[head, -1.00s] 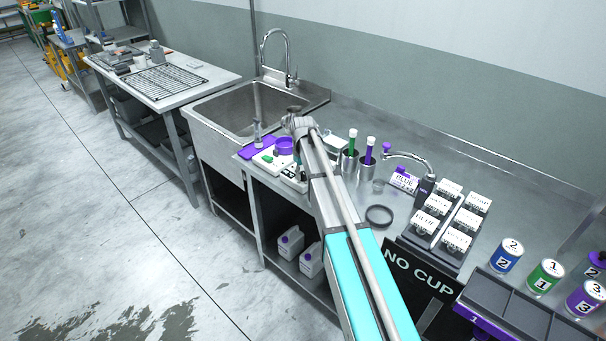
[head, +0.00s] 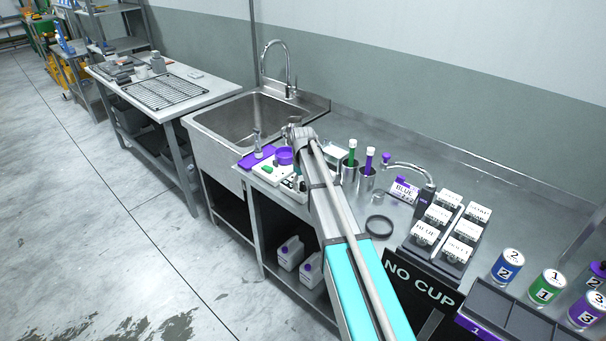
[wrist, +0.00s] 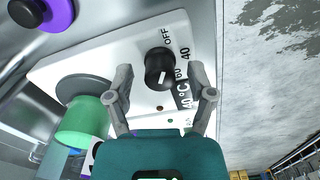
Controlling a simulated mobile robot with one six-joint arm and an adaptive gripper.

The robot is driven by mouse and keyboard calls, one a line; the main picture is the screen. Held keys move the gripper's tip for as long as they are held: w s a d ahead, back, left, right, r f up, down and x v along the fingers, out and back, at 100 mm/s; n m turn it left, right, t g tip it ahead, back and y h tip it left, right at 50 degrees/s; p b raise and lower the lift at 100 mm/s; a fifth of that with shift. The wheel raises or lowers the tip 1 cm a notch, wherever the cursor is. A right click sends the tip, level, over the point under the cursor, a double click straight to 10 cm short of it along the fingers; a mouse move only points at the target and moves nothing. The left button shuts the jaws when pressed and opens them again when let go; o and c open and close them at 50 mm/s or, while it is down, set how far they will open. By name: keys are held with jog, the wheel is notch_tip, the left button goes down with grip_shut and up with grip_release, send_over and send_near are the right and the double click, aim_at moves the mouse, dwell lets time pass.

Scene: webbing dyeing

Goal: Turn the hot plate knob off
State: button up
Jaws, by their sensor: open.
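The hot plate (wrist: 110,55) is a white box; its front panel fills the middle of the wrist view. Its black knob (wrist: 159,66) sits on the panel beside the printed OFF mark and a dark temperature scale; I cannot tell exactly where its pointer stands. My gripper (wrist: 160,82) is open, with one grey finger on each side of the knob. I cannot tell whether the fingers touch it. In the head view the hot plate (head: 262,171) shows at the counter's front edge, partly hidden by my arm.
A green vessel (wrist: 85,122) stands on the hot plate's dark round top, close to my left finger. A purple round object (wrist: 55,14) lies near the panel's upper left. The sink (head: 235,118) is left of the hot plate; metal cups (head: 366,178) stand right.

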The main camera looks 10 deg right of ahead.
jog(key=shift+m, duration=0.4)
jog(key=m, duration=0.8)
jog(key=shift+d, duration=0.1)
jog(key=m, duration=1)
notch_tip(320, 180, up, 14)
jog(key=p, duration=1.3)
jog(key=shift+p, duration=0.4)
jog(key=shift+s+f, duration=0.1)
jog(key=shift+s, duration=0.05)
dwell(0.3)
jog(key=s+f+n+b, duration=0.1)
jog(key=s+n, duration=0.6)
jog(key=s, duration=0.7)
jog(key=s+a+f+n+b, duration=0.1)
jog(key=s+n, duration=0.6)
jog(key=s, duration=0.8)
jog(key=shift+a+f+b, duration=0.3)
jog(key=shift+b, duration=0.05)
